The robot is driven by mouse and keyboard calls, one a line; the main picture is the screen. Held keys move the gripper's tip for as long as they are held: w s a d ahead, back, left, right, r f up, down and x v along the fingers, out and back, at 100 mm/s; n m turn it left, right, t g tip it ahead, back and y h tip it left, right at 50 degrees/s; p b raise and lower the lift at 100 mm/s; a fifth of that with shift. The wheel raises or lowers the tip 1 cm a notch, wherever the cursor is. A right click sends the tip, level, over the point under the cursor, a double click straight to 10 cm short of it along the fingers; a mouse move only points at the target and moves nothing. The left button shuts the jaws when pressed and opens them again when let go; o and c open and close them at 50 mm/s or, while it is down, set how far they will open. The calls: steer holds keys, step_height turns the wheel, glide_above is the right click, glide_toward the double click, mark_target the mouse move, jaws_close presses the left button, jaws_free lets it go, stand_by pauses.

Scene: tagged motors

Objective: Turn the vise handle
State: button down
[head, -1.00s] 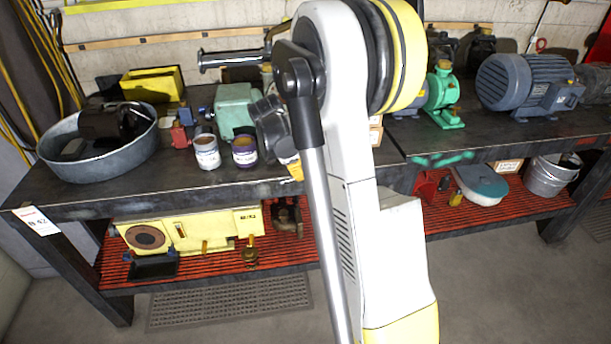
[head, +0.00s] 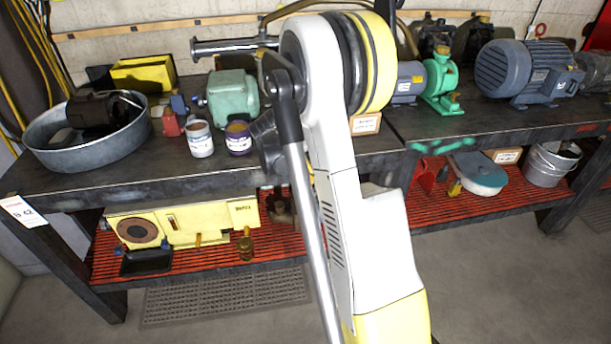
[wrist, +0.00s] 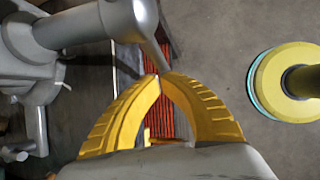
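In the wrist view, the grey vise (wrist: 28,50) fills the upper left. Its thick spindle runs right to a rounded head, and the slim grey vise handle (wrist: 152,45) slants down from there. My gripper's (wrist: 161,77) two yellow curved fingers come together at the lower end of the handle, with the bar reaching in between the tips. The contact itself is partly hidden by the fingers. In the head view, my arm stands in front of the bench and hides my gripper; I cannot make out the vise handle there.
The dark workbench (head: 110,185) holds a metal basin (head: 95,160), two paint cans (head: 200,140), a green motor (head: 233,97) and a large blue-grey motor (head: 522,72). A red grated shelf (head: 300,245) below carries a yellow machine (head: 182,223). The floor in front is clear.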

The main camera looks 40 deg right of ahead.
steer(key=shift+s+d+f, duration=0.3)
steer(key=shift+s+d, duration=0.05)
steer(key=shift+d, duration=0.25)
steer(key=shift+s+d+f, duration=0.3)
steer(key=shift+s+d, duration=0.05)
steer(key=shift+d, duration=0.2)
